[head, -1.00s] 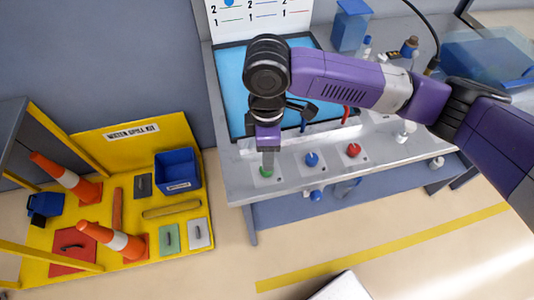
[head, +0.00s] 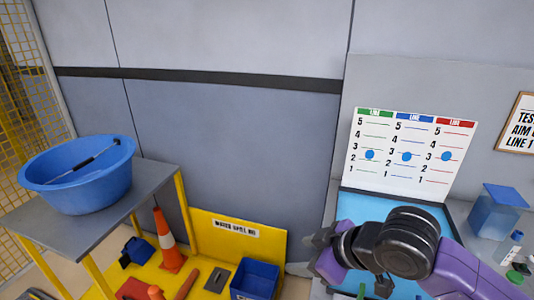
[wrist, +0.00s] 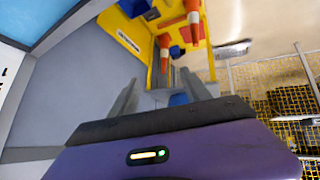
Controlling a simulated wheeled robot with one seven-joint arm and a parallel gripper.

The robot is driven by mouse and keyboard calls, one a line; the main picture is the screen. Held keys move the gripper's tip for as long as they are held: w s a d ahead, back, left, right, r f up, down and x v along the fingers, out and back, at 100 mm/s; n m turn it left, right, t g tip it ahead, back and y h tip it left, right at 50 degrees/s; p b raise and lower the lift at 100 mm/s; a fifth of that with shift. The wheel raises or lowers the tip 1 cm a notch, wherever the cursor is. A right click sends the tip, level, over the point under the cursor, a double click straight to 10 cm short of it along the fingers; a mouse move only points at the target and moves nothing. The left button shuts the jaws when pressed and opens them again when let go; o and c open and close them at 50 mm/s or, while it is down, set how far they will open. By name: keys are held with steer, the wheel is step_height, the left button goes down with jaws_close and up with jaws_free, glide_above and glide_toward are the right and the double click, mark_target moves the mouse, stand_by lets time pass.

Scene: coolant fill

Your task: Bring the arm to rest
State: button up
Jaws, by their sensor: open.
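My purple arm with its black wrist joint shows at the lower right of the head view. My gripper (head: 318,242) points left there, in front of the light blue panel and the grey wall. In the wrist view my gripper (wrist: 162,98) shows two grey fingers spread apart with nothing between them. The fingers are clear of any object. The rest of the arm runs out of the head view at the lower right.
A blue tub (head: 80,175) stands on a grey-topped stand at the left. The yellow spill kit station (head: 235,238) holds cones and a blue bin (head: 254,280). A chart (head: 408,155) with blue dots stands behind the bench, beside a blue-lidded container (head: 497,212).

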steer(key=w+a+r+m+t+y, duration=0.1)
steer(key=a+r+t+y, duration=0.1)
steer(key=a+r+y, duration=0.3)
steer(key=w+a+r+m+t, duration=0.1)
steer(key=a+r+t, duration=0.2)
steer(key=r, duration=0.4)
steer(key=s+d+r+m+t+h, duration=0.1)
steer(key=s+d+r+m+t, duration=0.1)
steer(key=d+r+m+t, duration=0.45)
steer(key=s+d+f+m+t+h+b, duration=0.1)
steer(key=s+d+f+m+t+h, duration=0.1)
steer(key=s+d+f+m+h, duration=0.3)
steer(key=s+d+f+m+t+h, duration=0.2)
steer(key=s+d+f+m+h, duration=0.3)
steer(key=s, duration=0.3)
steer(key=s+d+f+n+g, duration=0.1)
steer(key=s+f+n+g, duration=0.1)
steer(key=s+f, duration=0.3)
steer(key=s+d+f+n+g, duration=0.1)
steer(key=s+f, duration=0.4)
steer(key=s, duration=0.7)
steer(key=s+d+f+n+g, duration=0.1)
steer(key=s+f+n+g, duration=0.3)
steer(key=s, duration=0.4)
steer(key=shift+s+d+f+b, duration=0.15)
steer(key=shift+s+f+b, duration=0.2)
steer(key=shift+f, duration=0.3)
